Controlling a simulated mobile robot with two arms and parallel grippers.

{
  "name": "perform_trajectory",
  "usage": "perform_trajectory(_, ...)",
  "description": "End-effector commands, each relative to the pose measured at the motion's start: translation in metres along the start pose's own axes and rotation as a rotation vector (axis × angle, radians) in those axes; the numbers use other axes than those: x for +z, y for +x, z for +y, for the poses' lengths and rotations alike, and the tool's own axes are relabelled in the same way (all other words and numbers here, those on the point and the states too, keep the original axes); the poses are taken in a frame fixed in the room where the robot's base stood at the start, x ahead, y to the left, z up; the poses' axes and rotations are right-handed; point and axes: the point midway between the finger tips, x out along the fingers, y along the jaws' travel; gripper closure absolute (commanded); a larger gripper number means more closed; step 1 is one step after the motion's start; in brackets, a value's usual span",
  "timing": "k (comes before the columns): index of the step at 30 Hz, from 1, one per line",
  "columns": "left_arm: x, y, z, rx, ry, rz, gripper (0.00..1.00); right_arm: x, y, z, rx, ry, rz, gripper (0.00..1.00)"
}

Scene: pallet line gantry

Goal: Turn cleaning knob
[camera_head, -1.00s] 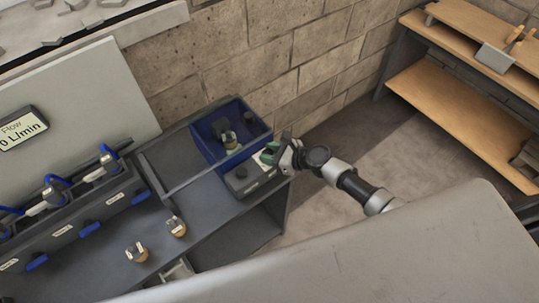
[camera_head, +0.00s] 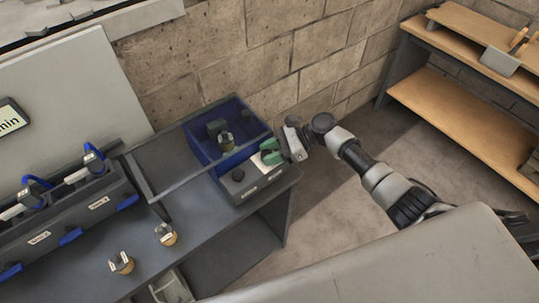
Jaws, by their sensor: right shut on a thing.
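A blue open-topped bin (camera_head: 203,147) stands on the grey bench, with a dark control box (camera_head: 241,190) at its front. A round black knob (camera_head: 238,175) on the box's left side is uncovered. My right gripper (camera_head: 268,156), with green fingers, is at the right part of the box top. It is shut on a knob there, which the fingers mostly hide. The box's small labels are too small to read, so I cannot tell which knob is named cleaning. My left gripper is not in view.
A dark part and a brass-coloured fitting (camera_head: 226,141) are in the bin. Two similar fittings (camera_head: 166,234) (camera_head: 121,263) stand on the bench (camera_head: 205,222). A rack with blue-handled tools (camera_head: 68,211) is at left. A wooden shelf unit (camera_head: 460,110) stands at right.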

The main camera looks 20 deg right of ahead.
Motion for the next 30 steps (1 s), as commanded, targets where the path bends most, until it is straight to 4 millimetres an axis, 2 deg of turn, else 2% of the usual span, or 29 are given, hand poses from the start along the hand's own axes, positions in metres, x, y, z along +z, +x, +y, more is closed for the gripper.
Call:
perform_trajectory(15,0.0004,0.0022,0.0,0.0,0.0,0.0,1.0,-0.0007,-0.0001,0.0001,0.02,-0.007,0.002,0.88)
perform_trajectory(16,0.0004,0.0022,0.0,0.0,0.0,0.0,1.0,-0.0007,-0.0001,0.0001,0.02,-0.007,0.002,0.61)
perform_trajectory(20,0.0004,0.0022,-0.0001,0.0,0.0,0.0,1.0,-0.0006,-0.0001,-0.0001,0.018,-0.007,0.002,0.42)
perform_trajectory(21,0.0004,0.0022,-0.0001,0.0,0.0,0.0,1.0,-0.0005,-0.0002,-0.0004,0.018,-0.007,0.002,0.39)
perform_trajectory(30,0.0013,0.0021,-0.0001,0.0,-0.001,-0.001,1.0,0.001,-0.001,-0.0021,0.012,-0.009,0.0,0.39)
